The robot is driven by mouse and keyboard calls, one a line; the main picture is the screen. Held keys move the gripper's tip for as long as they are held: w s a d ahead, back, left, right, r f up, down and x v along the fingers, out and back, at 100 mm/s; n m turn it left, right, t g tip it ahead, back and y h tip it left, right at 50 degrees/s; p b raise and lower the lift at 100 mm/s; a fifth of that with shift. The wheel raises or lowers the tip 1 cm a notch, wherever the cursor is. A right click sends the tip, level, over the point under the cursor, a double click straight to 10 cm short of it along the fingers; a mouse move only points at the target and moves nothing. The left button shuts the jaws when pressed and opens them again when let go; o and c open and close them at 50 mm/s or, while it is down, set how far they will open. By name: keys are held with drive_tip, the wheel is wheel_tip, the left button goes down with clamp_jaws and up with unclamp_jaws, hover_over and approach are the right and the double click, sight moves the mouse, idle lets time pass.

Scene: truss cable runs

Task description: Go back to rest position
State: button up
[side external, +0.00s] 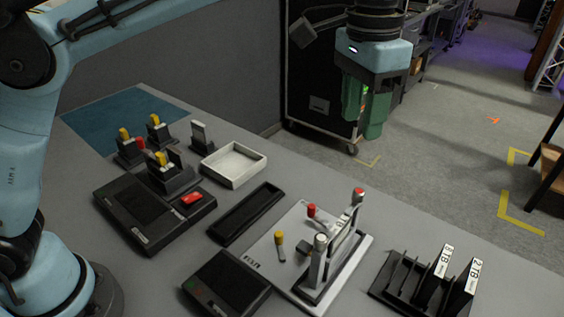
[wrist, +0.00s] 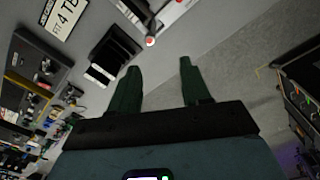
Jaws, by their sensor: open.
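My gripper (side external: 362,130) hangs high at the upper right of the side view, above and beyond the bench's far edge. Its two green fingers point down, and nothing shows between them. In the wrist view the fingers (wrist: 159,66) are spread wide apart, with only grey floor or bench surface between them. The gripper touches none of the things on the bench.
The grey bench (side external: 330,190) holds a black rack with labelled drives (side external: 430,285), a white fixture plate (side external: 355,270) with red- and yellow-topped posts, a white tray (side external: 233,165), a black dock (side external: 155,215) and a black box (side external: 227,284). A black wheeled case (side external: 320,105) stands behind.

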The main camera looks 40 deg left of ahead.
drive_tip(key=a+n+t, duration=0.1)
drive_tip(key=a+n, duration=0.1)
drive_tip(key=a, duration=0.6)
drive_tip(key=s+a+f+n+t, duration=0.2)
drive_tip(key=s+a+f, duration=0.4)
drive_tip(key=a, duration=0.2)
drive_tip(key=s+a+f+n+t, duration=0.2)
drive_tip(key=s+a+f, duration=0.4)
drive_tip(key=a, duration=0.3)
drive_tip(key=shift+s+a+t, duration=0.2)
drive_tip(key=shift+s+t, duration=0.25)
drive_tip(key=shift+t, duration=0.35)
drive_tip(key=shift+r, duration=0.1)
